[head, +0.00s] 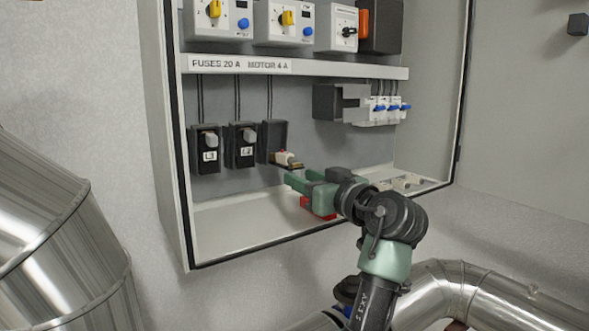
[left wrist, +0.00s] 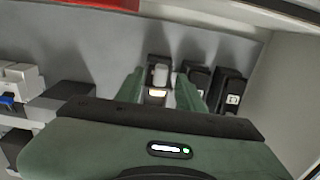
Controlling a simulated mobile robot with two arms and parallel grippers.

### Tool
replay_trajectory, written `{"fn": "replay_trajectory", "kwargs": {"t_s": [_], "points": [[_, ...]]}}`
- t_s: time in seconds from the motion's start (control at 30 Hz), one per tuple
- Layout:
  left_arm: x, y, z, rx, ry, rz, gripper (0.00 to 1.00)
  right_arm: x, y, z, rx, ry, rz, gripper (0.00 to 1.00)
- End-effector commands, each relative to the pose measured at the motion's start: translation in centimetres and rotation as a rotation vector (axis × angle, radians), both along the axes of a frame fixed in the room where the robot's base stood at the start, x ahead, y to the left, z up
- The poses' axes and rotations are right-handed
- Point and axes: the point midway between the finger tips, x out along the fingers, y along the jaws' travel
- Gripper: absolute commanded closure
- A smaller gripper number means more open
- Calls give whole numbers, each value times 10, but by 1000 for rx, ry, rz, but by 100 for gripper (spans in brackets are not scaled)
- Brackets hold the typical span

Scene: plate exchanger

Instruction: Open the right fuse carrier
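Three black fuse carriers hang in a row in the cabinet. The left one (head: 206,155) and the middle one (head: 240,152) stand upright and closed, with grey handles and white labels. The right fuse carrier (head: 287,159) is tilted down and out from its dark holder (head: 273,136), with a pale handle and a brass-coloured part showing. My left gripper (head: 298,178) is just below and right of it. In the left wrist view, its green fingers (left wrist: 159,98) are apart, with the right carrier (left wrist: 159,75) seen between them. Contact cannot be told. My right gripper is out of view.
A red object (head: 319,209) lies on the cabinet floor beneath my left gripper. Blue-switched breakers (head: 382,110) sit at the right, beside a grey-black block (head: 341,103). A labelled rail (head: 300,67) runs above the carriers. The cabinet's left wall (head: 165,130) bounds the space.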

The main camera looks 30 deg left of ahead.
Motion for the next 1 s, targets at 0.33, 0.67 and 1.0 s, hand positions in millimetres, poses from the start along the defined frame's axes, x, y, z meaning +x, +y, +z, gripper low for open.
{"fn": "replay_trajectory", "kwargs": {"t_s": [0.33, 0.67, 1.0], "points": [[11, 28, 0, -1, 1, 1, 62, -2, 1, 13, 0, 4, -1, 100], [12, 28, -1, -1, 1, 0, 95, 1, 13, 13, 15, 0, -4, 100], [12, 28, -1, -1, 1, 0, 100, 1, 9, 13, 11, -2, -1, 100]]}}
